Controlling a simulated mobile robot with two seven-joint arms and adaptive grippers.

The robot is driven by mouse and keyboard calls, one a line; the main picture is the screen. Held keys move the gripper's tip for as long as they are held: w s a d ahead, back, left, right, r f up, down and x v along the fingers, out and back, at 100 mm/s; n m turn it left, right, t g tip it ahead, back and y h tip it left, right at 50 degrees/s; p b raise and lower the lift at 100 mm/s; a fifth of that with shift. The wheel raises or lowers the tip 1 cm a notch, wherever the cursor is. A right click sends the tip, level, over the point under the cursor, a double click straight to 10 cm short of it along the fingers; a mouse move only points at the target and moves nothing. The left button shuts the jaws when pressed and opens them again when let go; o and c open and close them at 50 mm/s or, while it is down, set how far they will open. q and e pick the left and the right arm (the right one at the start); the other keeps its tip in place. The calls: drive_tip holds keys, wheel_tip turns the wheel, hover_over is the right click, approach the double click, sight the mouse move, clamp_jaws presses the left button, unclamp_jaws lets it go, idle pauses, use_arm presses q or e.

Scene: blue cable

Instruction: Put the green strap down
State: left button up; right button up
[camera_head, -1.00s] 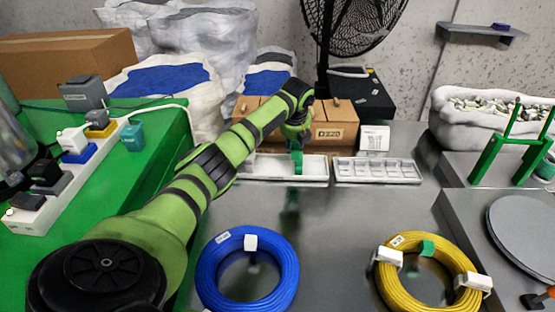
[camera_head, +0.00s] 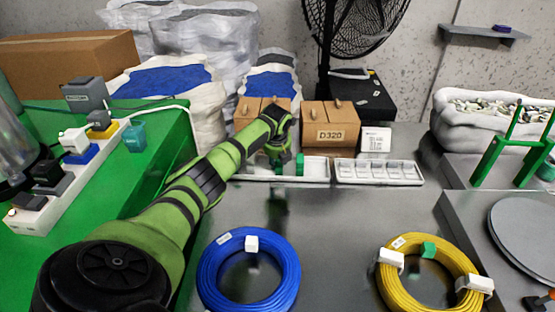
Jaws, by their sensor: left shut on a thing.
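My left gripper (camera_head: 279,158) is low over the left white tray (camera_head: 257,178) at the back of the table. The green strap (camera_head: 300,165) shows as a small upright green piece at the gripper's right side, in front of the tray's interior. The gripper is shut on it, though its fingertips are small and dark and the contact is hard to make out. I cannot tell whether the strap touches the tray floor. The blue cable coil (camera_head: 211,275) lies at the front middle with a white strap (camera_head: 251,243) at its top. My right gripper is not in view.
A divided white tray (camera_head: 380,183) stands right of the left tray. Cardboard boxes (camera_head: 331,142) stand behind. A yellow coil (camera_head: 395,290) with white and green straps lies front right. The grey table (camera_head: 335,225) is clear between coils and trays.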

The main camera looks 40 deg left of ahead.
sight(277, 161)
use_arm(q)
drive_tip(key=shift+f, duration=0.2)
drive_tip(key=o, duration=0.9)
drive_tip(key=shift+c, duration=0.2)
drive_tip(key=shift+r, duration=0.5)
drive_tip(key=p+v, duration=0.1)
drive_tip(key=v, duration=0.5)
drive_tip(key=shift+s+d+r, duration=0.1)
drive_tip(key=shift+r, duration=0.05)
drive_tip(key=v, duration=0.5)
drive_tip(key=shift+d+p, duration=0.1)
drive_tip(key=shift+p, duration=0.2)
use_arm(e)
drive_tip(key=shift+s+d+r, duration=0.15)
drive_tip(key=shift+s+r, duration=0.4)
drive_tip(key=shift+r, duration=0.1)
